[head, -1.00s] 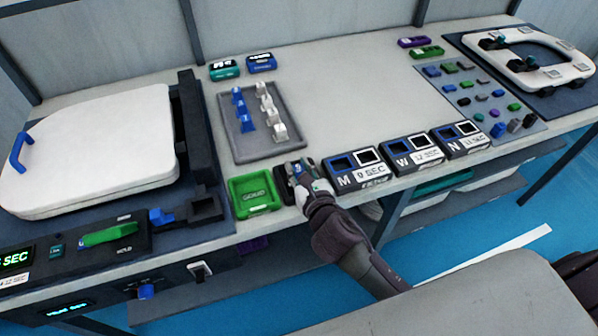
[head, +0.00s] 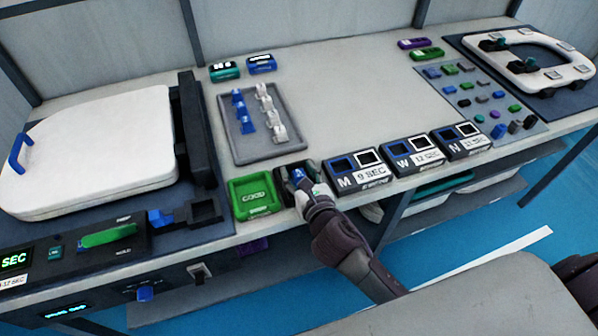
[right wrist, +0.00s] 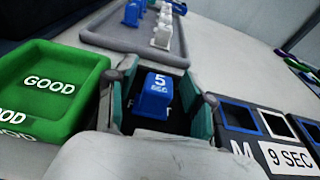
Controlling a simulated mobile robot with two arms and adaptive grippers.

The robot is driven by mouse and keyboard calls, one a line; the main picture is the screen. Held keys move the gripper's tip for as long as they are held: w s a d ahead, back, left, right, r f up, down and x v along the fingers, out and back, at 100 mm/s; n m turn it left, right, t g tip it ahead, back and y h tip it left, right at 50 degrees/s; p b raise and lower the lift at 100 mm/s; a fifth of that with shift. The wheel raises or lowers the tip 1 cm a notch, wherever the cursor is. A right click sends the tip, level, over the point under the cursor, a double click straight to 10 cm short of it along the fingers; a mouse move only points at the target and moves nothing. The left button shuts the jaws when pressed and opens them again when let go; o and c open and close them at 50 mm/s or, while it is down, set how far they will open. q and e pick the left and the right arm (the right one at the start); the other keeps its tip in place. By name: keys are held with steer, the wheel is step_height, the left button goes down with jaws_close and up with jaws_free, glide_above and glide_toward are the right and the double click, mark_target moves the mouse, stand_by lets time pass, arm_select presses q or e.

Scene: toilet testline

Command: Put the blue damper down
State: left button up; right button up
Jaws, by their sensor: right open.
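The blue damper (right wrist: 157,98), marked 5 SEC, stands upright in a dark tray (right wrist: 178,124) between the green GOOD tray and the M box. My right gripper (right wrist: 158,106) is open, with one finger on each side of the damper and a visible gap on both sides. In the head view my right gripper (head: 299,177) is low over the dark tray (head: 284,196) and partly covers it; a little blue shows between the fingers. My left gripper is not in view.
The green GOOD tray (head: 238,188) is close on the left, the M box (head: 345,184) close on the right. A grey tray (head: 242,150) with blue and white dampers lies behind. The table's middle (head: 340,90) is clear. A white toilet lid (head: 90,150) is at left.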

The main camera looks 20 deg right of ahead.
steer(key=v, duration=1.2)
steer(key=shift+b, duration=0.4)
